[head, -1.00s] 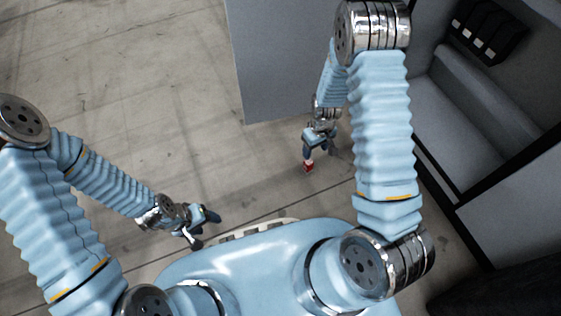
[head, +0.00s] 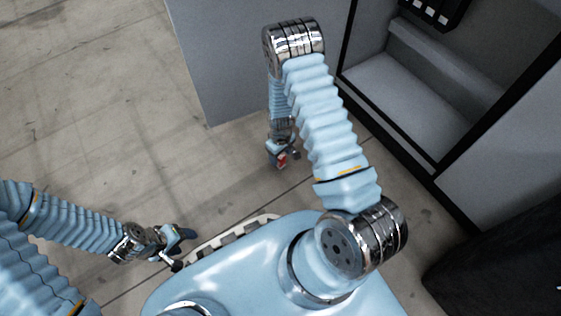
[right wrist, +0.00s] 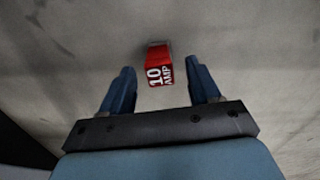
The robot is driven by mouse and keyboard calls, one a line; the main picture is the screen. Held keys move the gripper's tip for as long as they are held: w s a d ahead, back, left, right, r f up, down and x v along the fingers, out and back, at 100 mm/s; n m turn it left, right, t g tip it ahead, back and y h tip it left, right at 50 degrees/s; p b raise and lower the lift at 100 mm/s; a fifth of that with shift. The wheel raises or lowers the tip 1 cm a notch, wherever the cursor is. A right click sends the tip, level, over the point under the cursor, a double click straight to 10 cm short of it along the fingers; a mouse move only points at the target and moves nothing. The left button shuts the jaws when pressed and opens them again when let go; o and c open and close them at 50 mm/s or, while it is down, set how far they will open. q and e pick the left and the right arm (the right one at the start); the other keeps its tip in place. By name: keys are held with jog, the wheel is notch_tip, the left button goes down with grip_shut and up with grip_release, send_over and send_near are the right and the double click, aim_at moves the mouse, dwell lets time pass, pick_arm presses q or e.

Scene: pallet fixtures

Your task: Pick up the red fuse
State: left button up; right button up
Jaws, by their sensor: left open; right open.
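The red fuse (right wrist: 159,66), a small red block marked "10 AMP" in white, shows in the right wrist view just beyond and between the tips of my right gripper (right wrist: 160,68). The gripper's two blue fingers are apart, with a gap on each side of the fuse. In the head view the fuse (head: 282,159) is a small red spot at the fingers of my right gripper (head: 280,156), partly hidden by them. My left gripper (head: 182,249) is open and empty, far left of the fuse.
A grey cabinet (head: 215,60) stands behind and left of my right arm. An open grey compartment with a dark frame (head: 410,100) is at the right, and a dark object (head: 500,270) at the lower right. The concrete floor (head: 90,110) at the left is clear.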

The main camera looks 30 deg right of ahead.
jog(key=shift+f, duration=0.95)
jog(key=shift+r, duration=0.1)
jog(key=shift+c, duration=0.3)
